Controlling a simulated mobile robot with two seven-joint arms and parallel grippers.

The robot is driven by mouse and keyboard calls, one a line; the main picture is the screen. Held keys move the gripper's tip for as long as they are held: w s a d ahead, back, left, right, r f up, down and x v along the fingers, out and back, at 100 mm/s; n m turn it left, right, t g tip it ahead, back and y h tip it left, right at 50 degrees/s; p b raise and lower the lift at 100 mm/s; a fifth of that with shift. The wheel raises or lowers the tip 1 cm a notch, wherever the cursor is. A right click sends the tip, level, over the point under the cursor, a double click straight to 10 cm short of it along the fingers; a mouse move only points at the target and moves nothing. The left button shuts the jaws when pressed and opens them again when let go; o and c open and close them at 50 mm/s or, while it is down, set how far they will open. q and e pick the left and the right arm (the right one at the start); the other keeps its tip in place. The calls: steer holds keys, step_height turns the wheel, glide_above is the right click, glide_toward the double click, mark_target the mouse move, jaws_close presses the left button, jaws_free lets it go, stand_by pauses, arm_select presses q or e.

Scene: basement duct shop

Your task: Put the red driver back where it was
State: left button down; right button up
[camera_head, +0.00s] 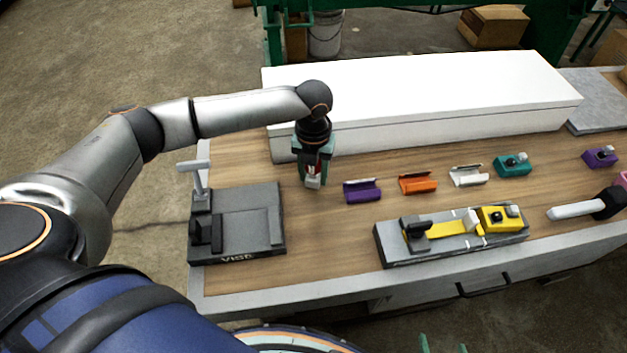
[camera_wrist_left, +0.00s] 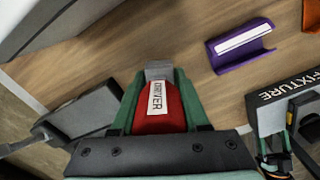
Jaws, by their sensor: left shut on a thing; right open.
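My left gripper (camera_head: 313,178) is shut on the red driver (camera_wrist_left: 160,108), which has a white label reading DRIVER and a grey tip. The driver (camera_head: 312,169) hangs in the gripper near the table's back left; its height above the wood is hard to tell. Right of it is an empty purple cradle (camera_head: 362,190), also seen in the left wrist view (camera_wrist_left: 240,46). An empty orange cradle (camera_head: 417,183) and an empty white cradle (camera_head: 468,176) follow in a row. Only the green fingertips of my right gripper (camera_head: 443,346) show at the bottom edge, apart and empty.
A grey vise (camera_head: 240,250) stands at the table's left. A grey fixture (camera_head: 400,256) holding a yellow tool (camera_head: 500,219) lies in front. A teal tool (camera_head: 513,165) and purple tool (camera_head: 600,157) stand at right. A long white box (camera_head: 420,95) closes off the back.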

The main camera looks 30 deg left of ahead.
mark_target(314, 177)
arm_select(q)
steer(key=shift+f, duration=1.45)
steer(key=shift+f, duration=0.15)
steer(key=shift+c, duration=2)
jaws_free()
steer(key=shift+s, duration=0.1)
step_height(314, 177, up, 12)
steer(key=shift+r, duration=0.2)
steer(key=shift+d+f, duration=0.1)
